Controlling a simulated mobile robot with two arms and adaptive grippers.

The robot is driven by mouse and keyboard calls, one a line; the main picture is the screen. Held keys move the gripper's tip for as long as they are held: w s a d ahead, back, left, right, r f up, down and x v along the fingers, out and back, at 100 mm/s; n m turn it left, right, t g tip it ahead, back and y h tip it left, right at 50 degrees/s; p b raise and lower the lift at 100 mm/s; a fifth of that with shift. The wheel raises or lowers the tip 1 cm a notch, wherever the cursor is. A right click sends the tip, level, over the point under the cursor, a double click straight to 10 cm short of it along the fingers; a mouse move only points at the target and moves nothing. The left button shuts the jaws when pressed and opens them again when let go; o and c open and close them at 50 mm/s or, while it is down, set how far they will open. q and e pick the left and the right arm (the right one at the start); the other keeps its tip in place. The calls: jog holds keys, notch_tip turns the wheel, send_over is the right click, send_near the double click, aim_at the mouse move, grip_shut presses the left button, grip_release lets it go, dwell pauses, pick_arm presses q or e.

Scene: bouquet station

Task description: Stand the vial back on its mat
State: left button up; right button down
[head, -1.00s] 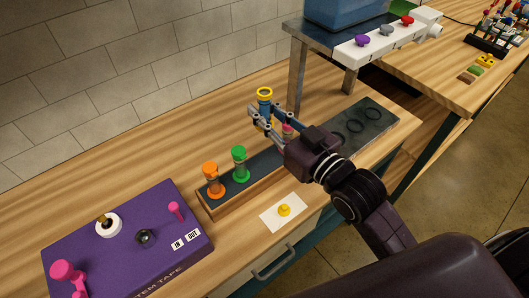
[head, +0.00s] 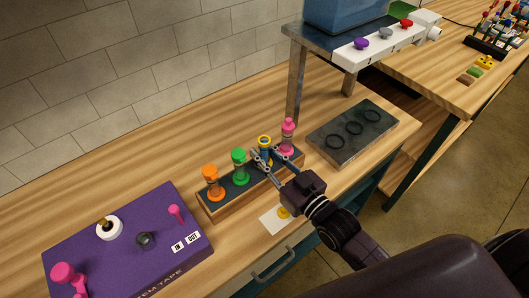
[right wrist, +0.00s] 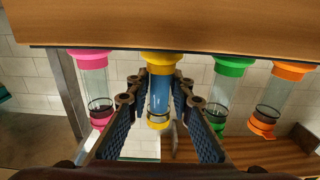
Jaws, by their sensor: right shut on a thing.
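My right gripper (head: 269,161) is shut on the blue vial with yellow ends (head: 264,145). The vial is upright in the wooden rack's row, between the green vial (head: 240,166) and the pink vial (head: 288,136). The orange vial (head: 214,182) stands at the rack's near left end. In the right wrist view, which is upside down, the fingers (right wrist: 158,103) close on both sides of the blue vial (right wrist: 160,93). I cannot tell if its base rests fully in the rack (head: 240,207). My left gripper is not in view.
A purple tape box (head: 130,245) is at lower left. A metal-legged stand (head: 297,85) rises behind the dark mat. Bare tabletop lies behind the rack.

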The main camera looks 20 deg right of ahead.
jog(key=c, duration=1.7)
grip_release()
jog(key=shift+f, duration=0.15)
jog(key=shift+r, duration=0.3)
jog(key=shift+b+v, duration=1.4)
jog(key=shift+v, duration=4.6)
jog(key=shift+f, duration=0.1)
